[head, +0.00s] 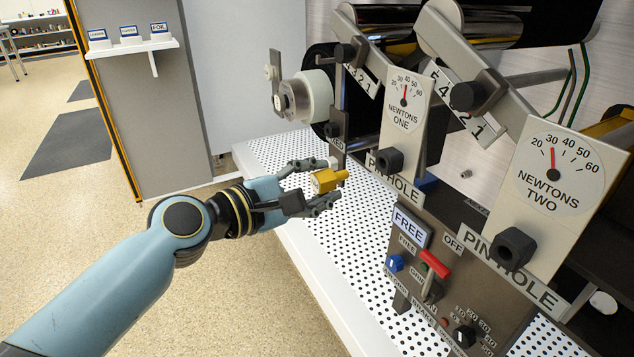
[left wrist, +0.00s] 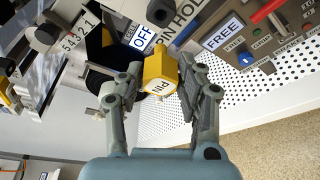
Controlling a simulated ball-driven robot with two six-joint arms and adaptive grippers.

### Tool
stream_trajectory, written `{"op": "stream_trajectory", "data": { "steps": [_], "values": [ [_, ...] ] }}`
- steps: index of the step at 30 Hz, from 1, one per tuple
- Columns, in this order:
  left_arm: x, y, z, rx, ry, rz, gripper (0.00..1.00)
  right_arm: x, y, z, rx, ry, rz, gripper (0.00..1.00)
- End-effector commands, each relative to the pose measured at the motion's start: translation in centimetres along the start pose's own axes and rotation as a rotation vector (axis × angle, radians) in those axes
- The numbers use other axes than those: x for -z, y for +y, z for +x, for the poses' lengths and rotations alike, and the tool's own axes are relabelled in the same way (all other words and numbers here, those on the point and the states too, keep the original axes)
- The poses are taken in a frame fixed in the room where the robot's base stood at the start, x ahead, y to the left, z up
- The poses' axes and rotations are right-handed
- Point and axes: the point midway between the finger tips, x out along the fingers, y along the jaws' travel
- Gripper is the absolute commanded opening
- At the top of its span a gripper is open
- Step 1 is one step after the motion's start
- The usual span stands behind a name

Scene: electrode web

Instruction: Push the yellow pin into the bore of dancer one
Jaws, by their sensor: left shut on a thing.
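The yellow pin (head: 325,181) is held between the fingers of my left gripper (head: 331,183), its narrow end pointing right. In the left wrist view the pin (left wrist: 160,72) shows its "PIN" end face between both fingers. Dancer one is the plate with the "NEWTONS ONE" dial (head: 404,100); its needle stands near 40. The black bore block (head: 390,160) sits at its lower end, above a "PIN HOLE" label. The pin is left of and slightly below this block, with a clear gap between them. My right gripper is not in view.
Dancer two, with the "NEWTONS TWO" dial (head: 560,170), stands to the right with its own bore block (head: 512,248). Below is a control panel with a red lever (head: 435,264) and a "FREE" sign (head: 409,226). A white perforated deck (head: 290,152) lies under the gripper.

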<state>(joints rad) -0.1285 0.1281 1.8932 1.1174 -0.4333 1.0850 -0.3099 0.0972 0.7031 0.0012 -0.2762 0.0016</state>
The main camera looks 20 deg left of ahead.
Motion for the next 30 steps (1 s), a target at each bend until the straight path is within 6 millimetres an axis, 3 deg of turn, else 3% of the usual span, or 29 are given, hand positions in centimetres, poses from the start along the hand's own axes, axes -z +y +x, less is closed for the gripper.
{"op": "stream_trajectory", "data": {
  "steps": [18,30],
  "values": [
    [-1.6,0.1,4.8,0.001,-0.002,-0.004,0.00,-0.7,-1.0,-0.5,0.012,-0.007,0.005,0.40],
    [-1.8,0.0,5.5,0.002,-0.002,-0.002,0.00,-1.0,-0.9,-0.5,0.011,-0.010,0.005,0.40]
  ]
}}
